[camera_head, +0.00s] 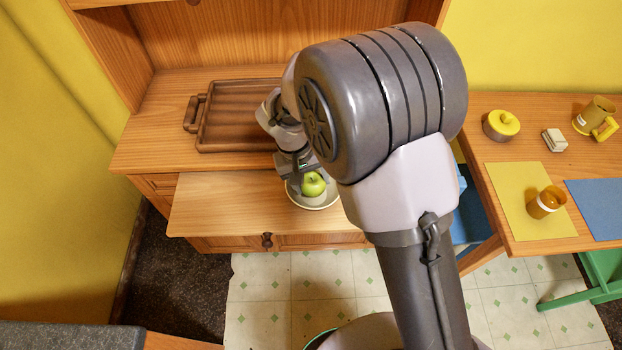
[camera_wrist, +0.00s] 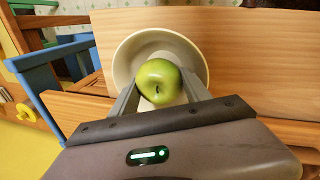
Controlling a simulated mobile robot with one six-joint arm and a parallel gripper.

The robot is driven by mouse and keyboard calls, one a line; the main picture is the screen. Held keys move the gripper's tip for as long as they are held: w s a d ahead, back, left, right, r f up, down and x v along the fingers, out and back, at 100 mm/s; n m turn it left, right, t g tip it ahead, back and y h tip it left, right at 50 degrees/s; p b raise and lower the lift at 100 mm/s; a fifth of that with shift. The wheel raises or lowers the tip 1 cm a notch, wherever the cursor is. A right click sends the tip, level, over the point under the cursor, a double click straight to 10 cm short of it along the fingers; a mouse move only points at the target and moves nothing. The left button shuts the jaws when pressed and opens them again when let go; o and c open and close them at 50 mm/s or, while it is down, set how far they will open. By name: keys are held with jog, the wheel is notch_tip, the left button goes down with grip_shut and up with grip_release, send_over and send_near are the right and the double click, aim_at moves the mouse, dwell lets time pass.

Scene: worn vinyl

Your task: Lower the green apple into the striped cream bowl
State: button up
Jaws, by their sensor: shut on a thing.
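The green apple (camera_wrist: 158,82) is between my gripper's two fingers in the wrist view, and it also shows in the head view (camera_head: 313,184). My gripper (camera_wrist: 160,92) is shut on it. The cream bowl (camera_wrist: 124,62) is directly behind the apple in the wrist view, so the apple is over or inside it; I cannot tell whether it touches the bottom. In the head view the bowl (camera_head: 318,206) stands on the pulled-out wooden shelf, partly hidden by my gripper and arm. Its stripes are not clear.
A brown wooden tray (camera_head: 203,135) lies on the cabinet top behind the shelf (camera_head: 225,205). At the right, a table holds a lidded yellow pot (camera_head: 501,125), a mug (camera_head: 594,116), a small cup (camera_head: 545,203) and a blue mat (camera_head: 598,205). The left part of the shelf is clear.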

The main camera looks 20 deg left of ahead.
jog(key=shift+f+b, duration=0.45)
jog(key=shift+f, duration=0.2)
dwell(0.3)
jog(key=o, duration=1.6)
jog(key=p+v, duration=0.6)
jog(key=v, duration=1.2)
jog(key=s+d+r+m+y+b, duration=0.1)
jog(key=d+r+m+b, duration=0.2)
jog(key=d, duration=0.5)
jog(key=s+d+r+m+y+b, duration=0.15)
jog(key=d+r, duration=0.25)
jog(key=d, duration=0.4)
jog(key=s+d+m+t+b, duration=0.1)
jog(key=s+d+m, duration=0.1)
jog(key=s+d, duration=0.1)
jog(key=s+d+m+t+y, duration=0.1)
jog(key=s+d+m+t, duration=0.1)
jog(key=s+d, duration=0.2)
jog(key=s+d+m+t+b, duration=0.1)
jog(key=s+d+m, duration=0.1)
jog(key=s+d, duration=0.1)
jog(key=shift+s+d+f+m+y+b, duration=0.15)
jog(key=shift+s+d+m+y+b, duration=0.15)
jog(key=shift+d, duration=0.3)
